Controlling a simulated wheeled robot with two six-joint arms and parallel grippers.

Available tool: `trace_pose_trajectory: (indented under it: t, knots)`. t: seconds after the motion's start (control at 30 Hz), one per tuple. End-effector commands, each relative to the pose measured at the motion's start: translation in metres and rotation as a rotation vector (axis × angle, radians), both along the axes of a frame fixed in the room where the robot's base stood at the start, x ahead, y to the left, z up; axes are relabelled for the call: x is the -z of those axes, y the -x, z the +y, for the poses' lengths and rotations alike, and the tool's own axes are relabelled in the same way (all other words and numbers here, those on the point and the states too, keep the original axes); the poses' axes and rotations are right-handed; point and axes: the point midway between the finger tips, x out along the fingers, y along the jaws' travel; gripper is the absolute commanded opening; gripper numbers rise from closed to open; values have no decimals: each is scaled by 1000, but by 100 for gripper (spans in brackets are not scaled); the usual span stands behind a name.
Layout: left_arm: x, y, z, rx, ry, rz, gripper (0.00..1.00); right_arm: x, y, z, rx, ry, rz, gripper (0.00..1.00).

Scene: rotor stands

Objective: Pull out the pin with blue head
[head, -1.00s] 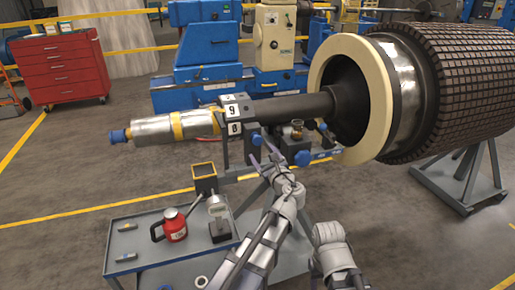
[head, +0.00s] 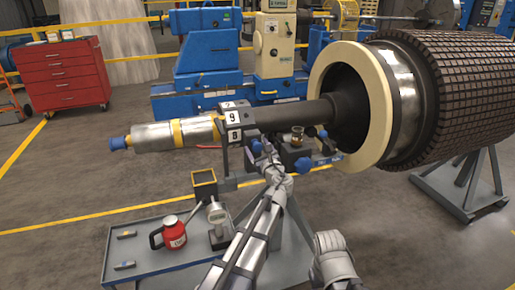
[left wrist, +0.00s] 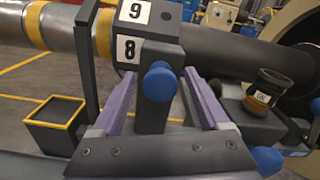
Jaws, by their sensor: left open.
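The pin's round blue head (left wrist: 158,82) sticks out toward me from the dark block of the stand, below the white number plates (left wrist: 128,48) marked 9 and 8. My left gripper (left wrist: 165,95) is open, with its purple fingers on either side of the blue head and of the dark post below it. The fingers appear apart from the head. In the head view my left gripper (head: 263,152) is at the stand's front, under the rotor shaft (head: 290,115), and largely hides the pin. My right gripper is not in view.
A yellow-rimmed box (left wrist: 55,112) is at left. The grey cart (head: 150,255) holds a red can (head: 173,233) and a gauge (head: 217,215). The rotor's cream ring (head: 375,100) is to the right.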

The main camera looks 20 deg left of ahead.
Motion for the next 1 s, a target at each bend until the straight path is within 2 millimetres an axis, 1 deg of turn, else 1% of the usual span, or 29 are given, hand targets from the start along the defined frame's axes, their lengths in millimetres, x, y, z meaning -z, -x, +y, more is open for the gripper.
trace_pose_trajectory:
  t: [0.23, 0.27, 0.9, 0.93, 1.0]
  knots:
    - [0, -1, 1, 0, 0, 0, 78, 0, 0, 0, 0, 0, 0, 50]
    - [0, -1, 1, 0, 0, 0, 76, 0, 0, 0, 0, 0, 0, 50]
    - [0, -1, 1, 0, 0, 0, 4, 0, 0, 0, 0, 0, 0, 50]
    - [0, -1, 1, 0, 0, 0, 1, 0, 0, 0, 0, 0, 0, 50]
    - [0, -1, 1, 0, 0, 0, 0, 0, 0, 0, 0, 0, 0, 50]
